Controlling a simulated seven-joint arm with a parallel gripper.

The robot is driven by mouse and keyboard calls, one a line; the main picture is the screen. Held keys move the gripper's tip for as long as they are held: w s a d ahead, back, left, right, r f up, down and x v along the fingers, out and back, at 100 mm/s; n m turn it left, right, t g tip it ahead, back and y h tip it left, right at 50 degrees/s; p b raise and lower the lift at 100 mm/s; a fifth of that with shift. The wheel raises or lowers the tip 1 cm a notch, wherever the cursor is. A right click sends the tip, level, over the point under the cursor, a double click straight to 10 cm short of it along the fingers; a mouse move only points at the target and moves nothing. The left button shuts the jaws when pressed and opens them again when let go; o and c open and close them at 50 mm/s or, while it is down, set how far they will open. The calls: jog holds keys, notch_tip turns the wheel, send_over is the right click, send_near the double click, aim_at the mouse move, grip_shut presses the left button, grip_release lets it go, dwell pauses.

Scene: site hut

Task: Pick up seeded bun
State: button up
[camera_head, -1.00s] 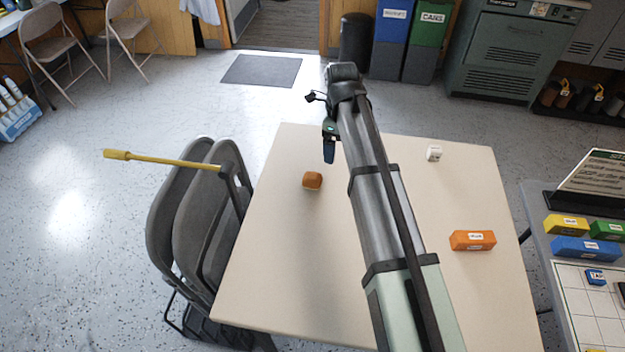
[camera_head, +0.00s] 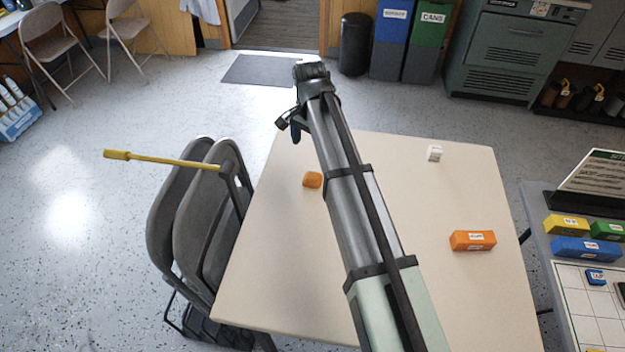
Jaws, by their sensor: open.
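A small orange-brown rounded block (camera_head: 312,180), which looks like the bun, sits on the left part of the cream table (camera_head: 270,270). Seeds are too small to make out. My gripper (camera_head: 296,136) is above the table's far left edge, beyond the block and slightly left of it in the picture. My arm runs across the table and passes just right of the block.
Grey folding chairs (camera_head: 190,215) with a yellow-handled tool (camera_head: 165,160) lean at the left edge. A side table (camera_head: 548,262) at right holds coloured blocks.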

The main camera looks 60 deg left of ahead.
aim_at(313, 175)
notch_tip(313, 175, down, 8)
jog(key=n, duration=0.4)
jog(key=shift+f+n, duration=0.25)
jog(key=shift+n, duration=0.15)
jog(key=shift+w+d+f, duration=0.1)
jog(key=shift+d+f, duration=0.05)
jog(key=shift+f, duration=1.2)
jog(key=shift+w+d+f, duration=0.1)
jog(key=shift+f, duration=1.2)
jog(key=c, duration=1.2)
jog(key=shift+o, duration=0.2)
jog(key=shift+r, duration=0.15)
